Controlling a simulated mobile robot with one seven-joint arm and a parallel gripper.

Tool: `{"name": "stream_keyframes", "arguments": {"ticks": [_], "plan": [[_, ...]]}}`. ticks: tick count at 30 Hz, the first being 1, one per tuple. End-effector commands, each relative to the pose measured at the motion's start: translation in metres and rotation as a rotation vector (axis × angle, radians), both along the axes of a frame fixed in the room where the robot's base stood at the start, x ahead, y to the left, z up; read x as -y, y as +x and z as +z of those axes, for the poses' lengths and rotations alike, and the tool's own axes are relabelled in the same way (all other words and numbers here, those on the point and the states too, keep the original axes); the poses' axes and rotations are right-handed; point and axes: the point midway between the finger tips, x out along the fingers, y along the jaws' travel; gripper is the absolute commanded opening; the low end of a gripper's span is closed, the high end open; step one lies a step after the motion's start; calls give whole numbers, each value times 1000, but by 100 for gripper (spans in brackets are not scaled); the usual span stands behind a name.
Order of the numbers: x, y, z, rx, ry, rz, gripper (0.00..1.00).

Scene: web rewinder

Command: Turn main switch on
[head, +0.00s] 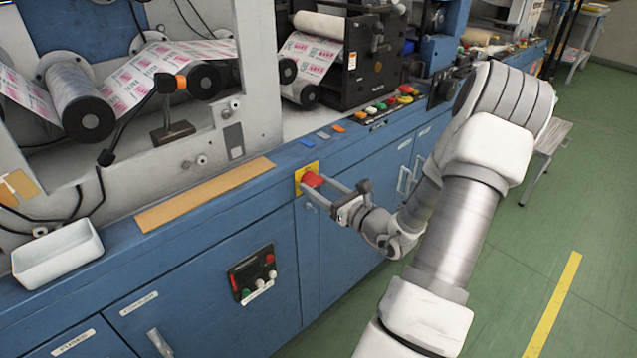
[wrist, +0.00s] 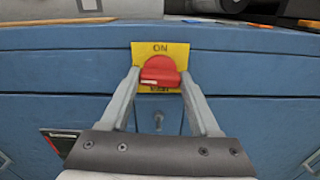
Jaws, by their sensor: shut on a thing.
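The main switch is a red rotary knob (head: 312,179) on a yellow plate (head: 300,172) on the front of the blue machine cabinet. In the wrist view the knob (wrist: 160,71) sits in the middle of the yellow plate (wrist: 174,52), with "ON" printed above it and partly hidden lettering below. The knob's handle looks roughly level, across the plate. My gripper (head: 316,188) has its two fingers on either side of the knob, shut on it; in the wrist view the gripper (wrist: 160,76) reaches up from below.
A small control panel (head: 253,274) with red and green buttons is set lower left of the switch. A white tray (head: 57,254) stands on the ledge at the left. A row of coloured buttons (head: 397,100) lies further back. Green floor (head: 540,220) is open at the right.

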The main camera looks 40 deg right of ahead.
Motion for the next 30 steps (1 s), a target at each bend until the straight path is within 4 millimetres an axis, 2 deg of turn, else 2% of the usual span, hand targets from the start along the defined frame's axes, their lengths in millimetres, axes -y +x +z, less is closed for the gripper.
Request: {"name": "stream_keyframes", "arguments": {"ticks": [8, 30], "plan": [[-1, 0, 6, -21, 209, 0, 7], [-1, -1, 4, -74, 911, -1, 7]]}}
